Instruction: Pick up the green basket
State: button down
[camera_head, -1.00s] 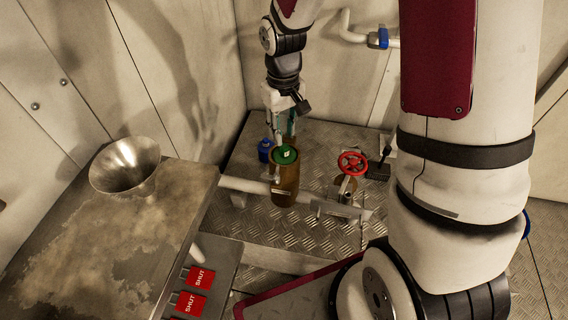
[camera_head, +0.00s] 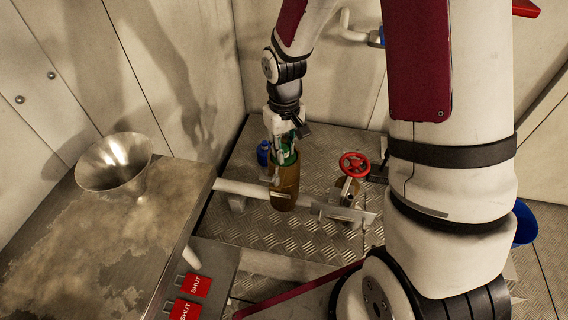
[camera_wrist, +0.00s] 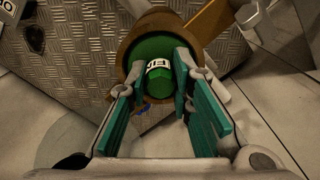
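The green basket (camera_head: 291,158) sits in the top of a brown cylindrical housing (camera_head: 284,188) on the pipe. In the wrist view, the basket's round green top (camera_wrist: 150,48) lies inside the brown rim, with a green knob bearing a white label (camera_wrist: 158,82) standing up from it. My gripper (camera_head: 283,150) is down over the basket. In the wrist view, its teal-padded fingers (camera_wrist: 157,78) are apart, one on each side of the knob. A gap shows on the knob's left; the right finger is very close to it. The basket's lower part is hidden in the housing.
A red valve wheel (camera_head: 354,164) stands right of the housing on the same pipe. A small blue container (camera_head: 263,152) stands behind left. A metal funnel (camera_head: 113,162) sits on the bench at left, and red SHUT tags (camera_head: 197,284) are at its front.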

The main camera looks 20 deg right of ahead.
jog(key=shift+r, duration=0.1)
notch_tip(320, 180, up, 10)
jog(key=p, duration=0.3)
jog(key=shift+p, duration=0.4)
